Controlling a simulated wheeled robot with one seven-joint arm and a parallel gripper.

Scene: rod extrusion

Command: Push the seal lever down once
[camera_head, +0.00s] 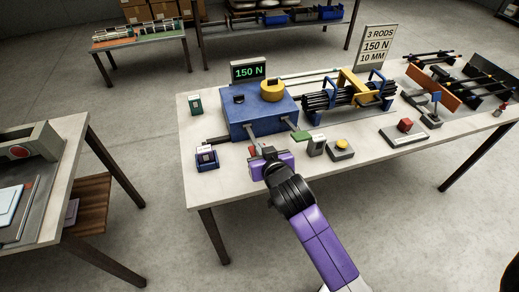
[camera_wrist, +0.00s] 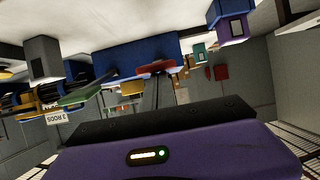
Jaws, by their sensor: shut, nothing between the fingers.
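A red-ended lever (camera_head: 252,149) sticks out from the front left of the blue machine (camera_head: 258,116). A green-ended lever (camera_head: 302,135) sticks out further right. No label tells me which is the seal lever. My gripper (camera_head: 265,153) is shut and empty at the table's front edge, close beside the red end and partly hiding it. In the wrist view, the red end (camera_wrist: 157,68) lies just beyond the dark fingers, and the green end (camera_wrist: 80,95) is off to the left. I cannot tell whether my gripper touches the red end.
A small blue block (camera_head: 207,158) stands left of my gripper. A grey block (camera_head: 317,145) and a yellow button box (camera_head: 341,149) stand right. The display (camera_head: 248,72) reads 150 N.

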